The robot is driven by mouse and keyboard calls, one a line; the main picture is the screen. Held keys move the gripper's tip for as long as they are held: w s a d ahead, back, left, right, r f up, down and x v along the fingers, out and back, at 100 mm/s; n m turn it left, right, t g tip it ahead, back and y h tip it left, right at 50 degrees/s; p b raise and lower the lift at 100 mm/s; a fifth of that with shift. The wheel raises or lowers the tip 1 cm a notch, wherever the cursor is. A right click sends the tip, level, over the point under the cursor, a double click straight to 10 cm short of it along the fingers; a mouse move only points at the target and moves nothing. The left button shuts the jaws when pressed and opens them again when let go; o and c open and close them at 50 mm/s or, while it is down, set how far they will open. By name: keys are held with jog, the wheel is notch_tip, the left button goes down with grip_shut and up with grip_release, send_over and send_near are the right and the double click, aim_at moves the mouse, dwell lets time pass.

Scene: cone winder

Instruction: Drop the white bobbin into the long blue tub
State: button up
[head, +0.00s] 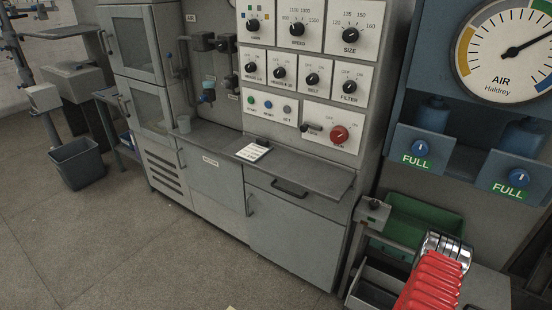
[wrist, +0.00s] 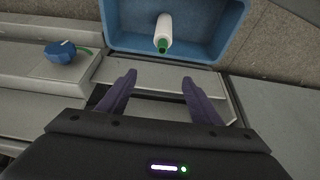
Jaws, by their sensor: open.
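In the wrist view a blue tub (wrist: 232,14) is at the top, partly cut off by the picture edge. The white bobbin (wrist: 164,27), with a green end, shows within the tub's outline near its middle. I cannot tell whether it rests on the tub's floor. My gripper (wrist: 158,78) is open, its two dark purple fingers apart with nothing between them. The bobbin is beyond the fingertips and clear of them. Neither the bobbin nor my gripper can be made out in the head view.
A blue knob-like object (wrist: 62,52) with a green piece sits on a grey ledge at the wrist view's left. In the head view, the grey machine (head: 300,215), a green bin (head: 412,222) and a blue-grey floor bin (head: 78,165) stand around open floor.

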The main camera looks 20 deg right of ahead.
jog(key=v, duration=1)
jog(key=shift+s, duration=0.1)
dwell(0.5)
